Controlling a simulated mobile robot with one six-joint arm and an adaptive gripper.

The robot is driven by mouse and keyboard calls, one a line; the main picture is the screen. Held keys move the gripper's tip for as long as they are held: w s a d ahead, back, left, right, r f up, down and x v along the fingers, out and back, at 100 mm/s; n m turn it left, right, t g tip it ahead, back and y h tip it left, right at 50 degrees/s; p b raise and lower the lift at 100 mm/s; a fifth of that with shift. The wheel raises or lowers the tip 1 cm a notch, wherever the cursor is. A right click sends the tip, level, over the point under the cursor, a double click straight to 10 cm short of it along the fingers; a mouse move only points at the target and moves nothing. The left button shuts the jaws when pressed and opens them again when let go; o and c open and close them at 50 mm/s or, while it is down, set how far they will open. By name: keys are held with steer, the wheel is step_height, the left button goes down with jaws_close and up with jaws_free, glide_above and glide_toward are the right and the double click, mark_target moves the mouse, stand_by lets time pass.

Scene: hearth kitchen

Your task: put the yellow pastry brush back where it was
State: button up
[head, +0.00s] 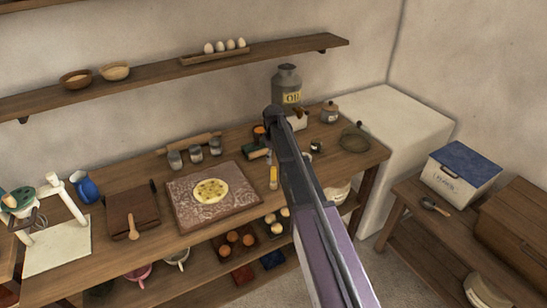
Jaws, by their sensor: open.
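A small yellow item (273,178), which looks like the pastry brush, is on the wooden worktable (156,237) just right of the dough board. A thin pale part extends from its far end. My arm crosses the picture from the bottom edge up to the back of the table, passing close to the right of the yellow item in the picture. I cannot make out my gripper's fingers. The far end of the arm shows only as dark links in front of the back of the table.
A floured board (240,202) with flat dough (211,191) lies left of the brush. A wall shelf (150,76) hangs above.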

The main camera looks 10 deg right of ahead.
steer(key=shift+r+p, duration=1.2)
steer(key=shift+r, duration=0.3)
steer(key=s+m, duration=0.9)
steer(key=s, duration=2)
steer(key=shift+s, duration=0.1)
steer(key=shift+f+b, duration=0.45)
